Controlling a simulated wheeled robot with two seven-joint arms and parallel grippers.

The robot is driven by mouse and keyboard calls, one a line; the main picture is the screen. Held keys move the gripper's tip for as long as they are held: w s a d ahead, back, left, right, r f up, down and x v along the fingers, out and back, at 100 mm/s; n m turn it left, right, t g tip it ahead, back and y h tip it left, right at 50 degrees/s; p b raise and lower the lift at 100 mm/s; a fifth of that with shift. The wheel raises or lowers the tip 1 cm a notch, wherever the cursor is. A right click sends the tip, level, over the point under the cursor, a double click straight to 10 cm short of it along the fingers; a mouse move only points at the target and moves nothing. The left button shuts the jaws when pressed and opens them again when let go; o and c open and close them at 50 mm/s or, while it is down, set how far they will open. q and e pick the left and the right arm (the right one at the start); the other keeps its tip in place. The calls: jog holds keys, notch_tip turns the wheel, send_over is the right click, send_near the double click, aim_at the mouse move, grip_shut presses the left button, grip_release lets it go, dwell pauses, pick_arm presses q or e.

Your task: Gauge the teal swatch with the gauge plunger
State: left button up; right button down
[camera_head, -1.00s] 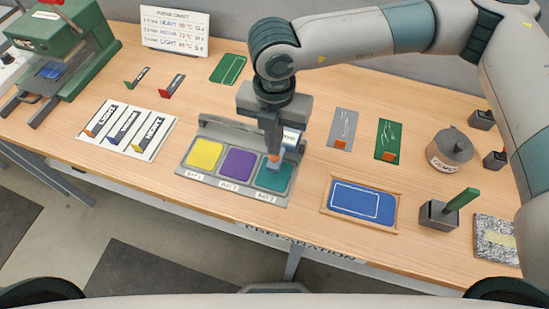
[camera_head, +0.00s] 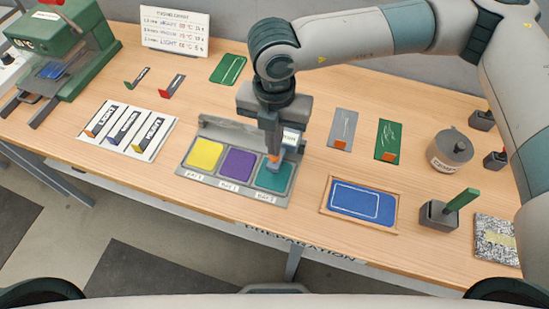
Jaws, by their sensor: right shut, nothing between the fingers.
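The teal swatch (camera_head: 273,178) lies in the right-hand bay of a grey gauge tray (camera_head: 218,186), beside a purple swatch (camera_head: 238,164) and a yellow swatch (camera_head: 205,154). My right gripper (camera_head: 273,152) points down over the back part of the teal swatch, shut and empty. A small orange and grey piece, which looks like the gauge plunger (camera_head: 273,160), shows right at its fingertips. The fingers seem to touch its top, but I cannot tell how far it is pressed. A small pale panel (camera_head: 291,138) shows just right of the fingers. My left gripper is out of view.
A blue framed panel (camera_head: 361,201), a grey block with a green handle (camera_head: 439,215) and a lidded grey pot (camera_head: 450,148) stand to the right. A green press (camera_head: 70,50) stands at the back left.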

jog(key=shift+f+b, duration=1.1)
jog(key=shift+b, duration=0.35)
dwell(0.5)
jog(key=shift+f+b, duration=0.25)
jog(key=shift+b, duration=0.1)
jog(key=shift+r, duration=0.1)
dwell(0.7)
jog(key=shift+r+p, duration=0.4)
jog(key=shift+r, duration=3.05)
